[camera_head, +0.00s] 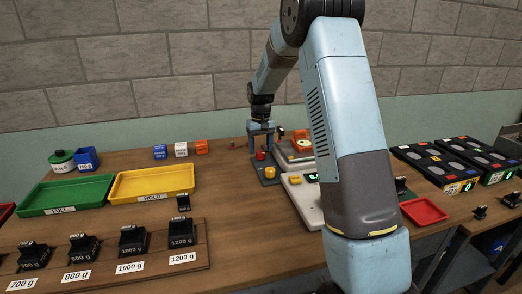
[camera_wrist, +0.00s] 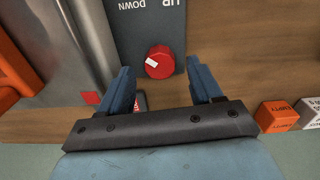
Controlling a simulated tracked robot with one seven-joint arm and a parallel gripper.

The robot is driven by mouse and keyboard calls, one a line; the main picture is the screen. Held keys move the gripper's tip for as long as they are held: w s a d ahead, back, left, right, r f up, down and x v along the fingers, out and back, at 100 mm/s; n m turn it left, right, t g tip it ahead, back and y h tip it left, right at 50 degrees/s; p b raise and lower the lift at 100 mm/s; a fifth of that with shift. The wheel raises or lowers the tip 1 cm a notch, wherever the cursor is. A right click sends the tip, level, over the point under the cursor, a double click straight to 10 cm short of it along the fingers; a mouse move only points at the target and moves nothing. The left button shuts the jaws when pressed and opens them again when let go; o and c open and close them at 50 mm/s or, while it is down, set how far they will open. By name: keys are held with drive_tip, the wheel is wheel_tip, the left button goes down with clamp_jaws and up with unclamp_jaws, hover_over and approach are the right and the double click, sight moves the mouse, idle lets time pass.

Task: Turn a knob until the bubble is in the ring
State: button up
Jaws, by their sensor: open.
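A round red knob (camera_wrist: 158,64) with a white mark sits on a dark grey plate (camera_wrist: 148,28) lettered UP and DOWN. In the wrist view it lies between the tips of my open gripper (camera_wrist: 160,72), with gaps on both sides. In the head view the red knob (camera_head: 260,155) is just under my gripper (camera_head: 262,139), and a yellow knob (camera_head: 269,172) is nearer on the same plate. I cannot make out a bubble or a ring in either view.
A scale (camera_head: 303,196) with a lit display is right of the knob plate, partly hidden by my arm. A green tray (camera_head: 66,195), a yellow tray (camera_head: 152,184) and labelled weights (camera_head: 132,240) are left. Small coloured blocks (camera_head: 181,149) stand behind. A red tray (camera_head: 424,211) is right.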

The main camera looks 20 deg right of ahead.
sight(261, 152)
wheel_tip(261, 152, up, 12)
idle(0.4)
drive_tip(key=shift+r, duration=0.15)
drive_tip(key=s+r+t, duration=0.1)
drive_tip(key=s+r, duration=0.5)
drive_tip(key=s, duration=0.4)
drive_tip(key=s+r+t, duration=0.2)
drive_tip(key=s+r, duration=0.3)
drive_tip(key=s, duration=0.6)
drive_tip(key=s+f+m+t, duration=0.1)
drive_tip(key=s+f+t, duration=0.1)
drive_tip(key=s, duration=1.9)
drive_tip(key=shift+d+f+t, duration=0.15)
drive_tip(key=shift+f+t, duration=0.15)
drive_tip(key=shift+f, duration=0.25)
